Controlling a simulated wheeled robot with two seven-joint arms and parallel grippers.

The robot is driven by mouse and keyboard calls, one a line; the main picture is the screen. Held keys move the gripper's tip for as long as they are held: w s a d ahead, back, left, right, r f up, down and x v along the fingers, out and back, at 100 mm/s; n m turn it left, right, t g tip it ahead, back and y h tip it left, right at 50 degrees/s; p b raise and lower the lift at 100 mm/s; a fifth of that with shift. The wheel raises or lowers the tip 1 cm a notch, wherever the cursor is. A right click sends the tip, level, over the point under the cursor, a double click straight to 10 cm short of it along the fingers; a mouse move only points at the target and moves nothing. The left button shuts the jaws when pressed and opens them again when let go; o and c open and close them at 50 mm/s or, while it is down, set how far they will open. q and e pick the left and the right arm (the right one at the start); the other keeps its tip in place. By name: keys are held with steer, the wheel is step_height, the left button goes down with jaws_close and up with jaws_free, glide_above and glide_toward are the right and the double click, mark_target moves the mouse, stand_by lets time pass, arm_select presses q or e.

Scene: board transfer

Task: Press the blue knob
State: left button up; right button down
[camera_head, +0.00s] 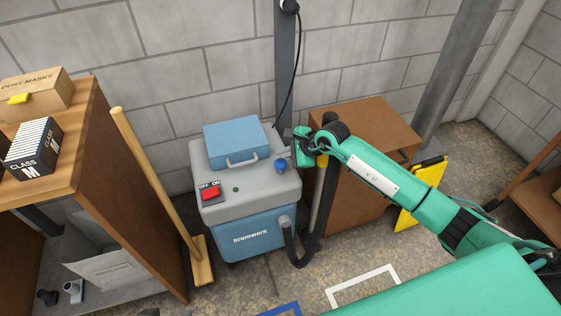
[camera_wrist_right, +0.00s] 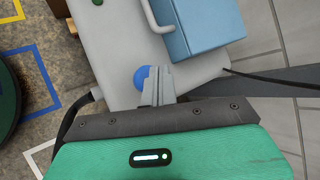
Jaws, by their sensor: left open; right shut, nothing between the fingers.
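The blue knob (camera_head: 280,165) is a round blue ball on the right front part of the grey top of the blue "Brumwerk" machine (camera_head: 251,238). My right gripper (camera_head: 284,152) is just above and behind the knob, its fingers shut and empty. In the right wrist view the shut fingertips (camera_wrist_right: 155,70) lie beside the knob (camera_wrist_right: 141,78) and cover its right edge. I cannot tell whether they touch it. My left gripper is in neither view.
A blue case (camera_head: 236,141) with a handle sits on the machine's top. A red OFF/ON switch (camera_head: 210,193) and a small green button (camera_head: 236,189) are at its front. A broom (camera_head: 157,185) stands left, a brown cabinet (camera_head: 365,140) right. A black cable hangs behind.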

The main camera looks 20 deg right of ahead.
mark_target(283, 162)
steer(key=shift+f, duration=0.15)
stand_by(0.7)
steer(key=shift+f+b, duration=0.3)
steer(key=shift+b, duration=0.1)
steer(key=shift+f+b, duration=1.15)
steer(key=shift+f, duration=0.25)
stand_by(0.9)
stand_by(0.4)
steer(key=shift+r+p, duration=1)
steer(key=shift+r, duration=0.8)
steer(key=shift+r+p, duration=1.45)
steer(key=shift+r, duration=1.05)
